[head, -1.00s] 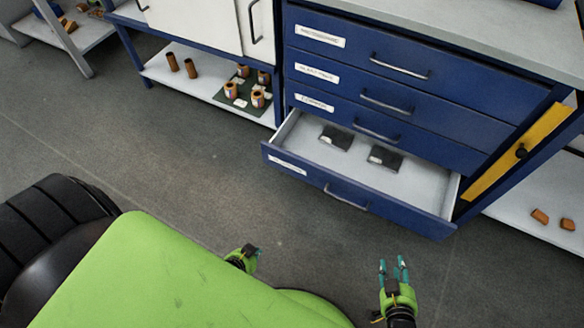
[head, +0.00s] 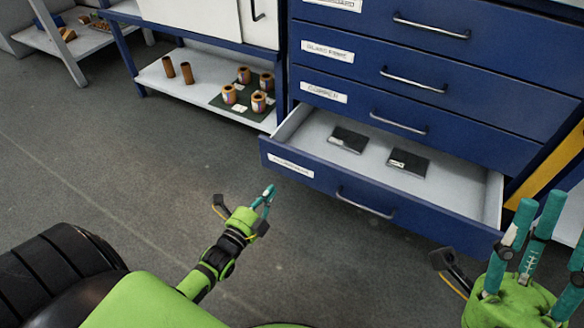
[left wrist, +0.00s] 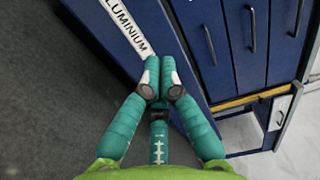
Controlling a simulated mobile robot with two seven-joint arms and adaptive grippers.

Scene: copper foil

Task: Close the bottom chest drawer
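The bottom chest drawer (head: 318,184) is pulled out of the blue chest. Its pale inside holds two dark flat pieces (head: 348,139), (head: 408,162), and its front has a bar handle (head: 365,205). In the left wrist view its label (left wrist: 125,28) reads "ALUMINIUM". My left gripper (head: 267,194) is in front of the drawer's left part, low and apart from it in the head view. In the left wrist view its teal fingertips (left wrist: 159,82) are together with nothing between them. My right gripper (head: 540,235) is at the lower right, its fingers spread and empty, in front of the drawer's right end.
Several upper drawers (head: 425,75) of the chest are shut. To the left, a low shelf (head: 180,85) carries brown cylinders and several copper-coloured rolls on a dark mat. A yellow panel (head: 553,160) is at the chest's right. The grey floor (head: 130,150) left of the drawer is clear.

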